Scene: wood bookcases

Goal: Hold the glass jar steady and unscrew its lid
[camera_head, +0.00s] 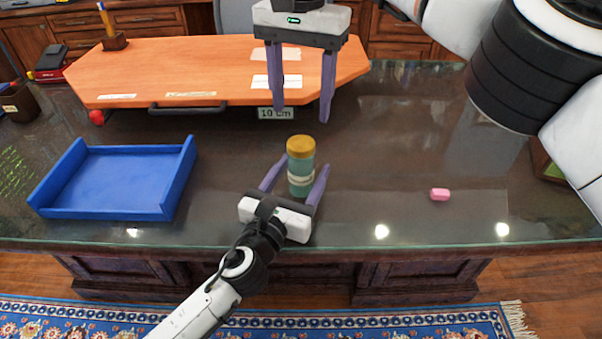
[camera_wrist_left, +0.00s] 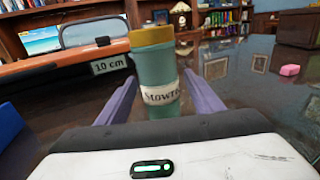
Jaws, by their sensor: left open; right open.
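The glass jar (camera_head: 301,168) is greenish with a pale label and a yellow-gold lid (camera_head: 300,146). It stands upright on the dark desk. In the left wrist view the jar (camera_wrist_left: 154,70) and its lid (camera_wrist_left: 151,37) show close, with the label reading "Stowe" in part. My left gripper (camera_head: 294,172) is open, with one purple finger on each side of the jar's body; I cannot tell whether either touches it. My right gripper (camera_head: 300,112) is open and empty, pointing down above and behind the jar, with its fingers well apart and clear of the lid.
A blue tray (camera_head: 122,180) sits on the left of the desk. An orange board (camera_head: 200,65) stands behind, with a "10 cm" sign (camera_head: 276,113) at its front. A pink block (camera_head: 439,194) lies to the right. The desk between jar and block is clear.

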